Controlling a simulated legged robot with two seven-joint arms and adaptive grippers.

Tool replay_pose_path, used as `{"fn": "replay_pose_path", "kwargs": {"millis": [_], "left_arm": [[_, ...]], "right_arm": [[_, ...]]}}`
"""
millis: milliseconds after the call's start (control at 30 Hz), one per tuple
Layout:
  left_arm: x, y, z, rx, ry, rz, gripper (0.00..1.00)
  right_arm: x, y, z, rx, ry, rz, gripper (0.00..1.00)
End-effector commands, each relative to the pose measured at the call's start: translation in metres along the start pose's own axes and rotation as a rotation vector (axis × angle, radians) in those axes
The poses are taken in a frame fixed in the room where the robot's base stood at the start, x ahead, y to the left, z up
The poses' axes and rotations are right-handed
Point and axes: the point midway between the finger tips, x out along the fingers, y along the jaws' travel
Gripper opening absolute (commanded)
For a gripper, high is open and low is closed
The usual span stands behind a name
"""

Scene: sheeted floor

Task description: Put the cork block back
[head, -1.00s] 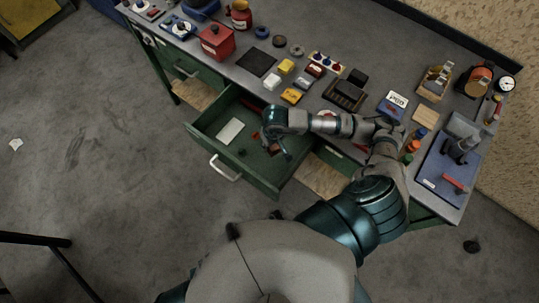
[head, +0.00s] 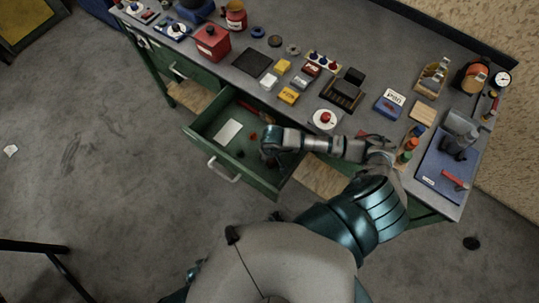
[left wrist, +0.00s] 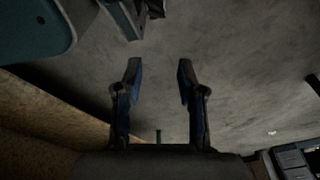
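A flat tan block (head: 422,110), possibly the cork block, lies on the right part of the bench top. The open green drawer (head: 206,146) holds a pale flat piece (head: 229,131) and small reddish items (head: 252,135). My right arm reaches across the bench front, and my right gripper (head: 270,158) is over or in the drawer's right part. Its fingers are hidden below the wrist, so I cannot tell what they hold. In the left wrist view my left gripper (left wrist: 160,78) is open and empty, with grey floor beyond it.
The drawer handle (head: 224,171) sticks out over clear floor.

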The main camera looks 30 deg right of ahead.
Motion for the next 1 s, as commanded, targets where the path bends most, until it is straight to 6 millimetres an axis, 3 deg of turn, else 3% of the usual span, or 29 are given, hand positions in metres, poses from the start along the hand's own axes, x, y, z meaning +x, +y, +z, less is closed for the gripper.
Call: {"fn": "replay_pose_path", "kwargs": {"millis": [33,67,133,467,567,1000], "left_arm": [[0.001,0.000,0.001,0.000,-0.003,0.000,0.39],[0.000,0.000,0.001,0.000,-0.003,0.000,0.39],[-0.001,0.000,0.000,0.000,-0.002,0.000,0.39],[-0.002,-0.002,0.000,0.000,-0.001,-0.002,0.39],[-0.001,-0.002,0.000,0.000,0.001,-0.002,0.39],[0.009,0.000,0.014,0.004,-0.008,0.000,0.39]], "right_arm": [[0.001,0.000,0.000,0.000,0.001,0.000,0.10],[0.000,-0.001,0.000,0.000,0.000,0.000,0.50],[0.000,0.000,0.000,0.000,0.000,-0.001,0.68],[0.000,0.001,0.000,0.000,0.000,-0.002,0.68],[-0.009,0.001,-0.001,-0.001,0.002,-0.002,0.68],[-0.100,0.000,-0.001,-0.002,0.004,-0.002,0.68]]}}
